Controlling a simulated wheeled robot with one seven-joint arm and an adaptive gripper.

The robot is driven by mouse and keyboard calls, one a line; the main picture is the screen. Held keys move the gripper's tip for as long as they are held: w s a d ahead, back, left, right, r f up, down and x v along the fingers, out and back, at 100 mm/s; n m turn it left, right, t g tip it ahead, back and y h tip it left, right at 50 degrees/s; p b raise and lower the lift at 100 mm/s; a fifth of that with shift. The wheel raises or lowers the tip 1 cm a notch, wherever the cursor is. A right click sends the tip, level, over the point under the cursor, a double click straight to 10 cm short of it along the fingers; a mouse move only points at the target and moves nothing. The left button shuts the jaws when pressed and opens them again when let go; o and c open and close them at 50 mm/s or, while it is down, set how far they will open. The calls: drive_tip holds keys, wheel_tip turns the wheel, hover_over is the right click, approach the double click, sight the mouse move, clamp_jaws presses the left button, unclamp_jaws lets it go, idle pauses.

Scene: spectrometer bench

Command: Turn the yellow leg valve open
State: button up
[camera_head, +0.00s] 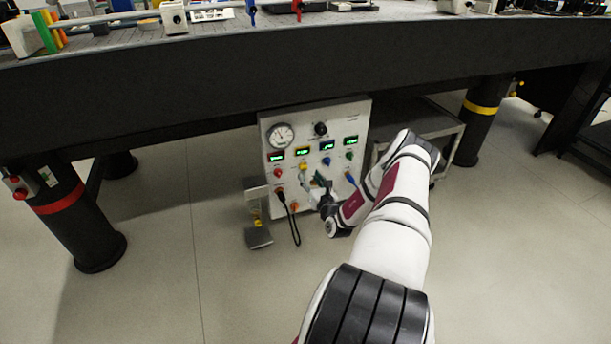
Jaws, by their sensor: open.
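A white control panel (320,115) stands on the floor under the bench. My gripper (316,186) is in front of the lower panel face, just below and right of the yellow knob. It is open; its fingers are small and partly hidden by my wrist, and I cannot tell whether they touch anything. The right bench leg has a yellow band (481,108), with a small yellow fitting (515,88) beside it.
A round gauge (281,136) and a black knob (320,129) are higher on the panel. A dark cable (292,222) hangs in front. A small stand (257,236) is left of the panel and a grey cart (455,130) right. The red-banded leg (85,235) is far left.

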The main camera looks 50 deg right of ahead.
sight(305, 169)
drive_tip(key=shift+b+x, duration=0.85)
drive_tip(key=shift+x, duration=1.75)
clamp_jaws()
